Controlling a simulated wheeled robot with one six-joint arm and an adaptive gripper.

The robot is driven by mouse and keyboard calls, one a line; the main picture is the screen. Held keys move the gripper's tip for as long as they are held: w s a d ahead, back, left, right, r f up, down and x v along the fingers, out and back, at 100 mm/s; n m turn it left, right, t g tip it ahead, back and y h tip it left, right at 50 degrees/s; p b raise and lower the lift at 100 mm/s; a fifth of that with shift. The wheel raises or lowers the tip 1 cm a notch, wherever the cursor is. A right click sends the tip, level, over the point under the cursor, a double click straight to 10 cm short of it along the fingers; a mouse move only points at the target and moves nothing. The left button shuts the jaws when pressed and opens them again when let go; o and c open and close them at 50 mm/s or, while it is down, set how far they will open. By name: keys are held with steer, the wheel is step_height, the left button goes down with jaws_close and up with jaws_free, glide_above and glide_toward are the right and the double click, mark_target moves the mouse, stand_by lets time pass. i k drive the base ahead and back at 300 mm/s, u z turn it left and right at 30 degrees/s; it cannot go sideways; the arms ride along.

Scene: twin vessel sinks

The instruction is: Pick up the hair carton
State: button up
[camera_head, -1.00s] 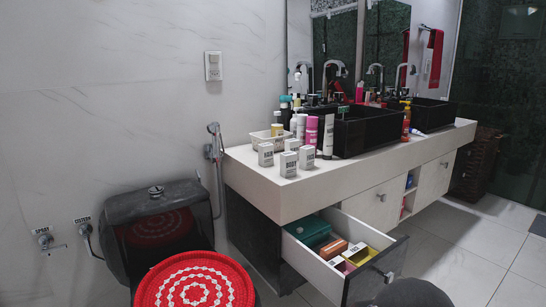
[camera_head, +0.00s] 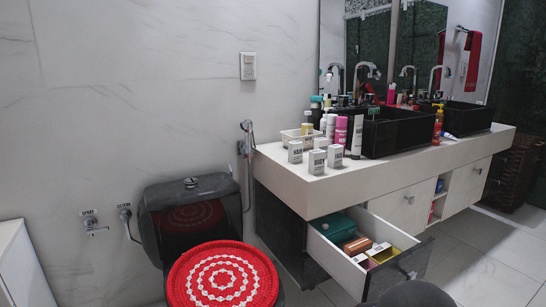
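Several small white cartons with dark print stand at the near left end of the counter (camera_head: 290,185): a front one (camera_head: 317,162), a left one (camera_head: 295,152), a right one (camera_head: 335,156) and one behind (camera_head: 321,143). More small boxes lie in the open drawer (camera_head: 332,260) below, including a white-topped one (camera_head: 378,249) and an orange-brown one (camera_head: 356,245). The print is too small to tell which carton is the hair one. My gripper is not in view; a dark rounded shape at the bottom edge may be part of me.
Bottles, a pink can (camera_head: 341,131) and a white basket (camera_head: 300,136) crowd the counter behind the cartons. A black sink (camera_head: 400,135) stands to their right. The drawer juts out below. A toilet (camera_head: 190,222) with a red round cover stands left.

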mark_target(295, 148)
steer(key=u, duration=0.35)
steer(key=k, duration=0.45)
steer(key=u, duration=0.95)
steer(key=i, duration=1.25)
steer(key=z, duration=0.65)
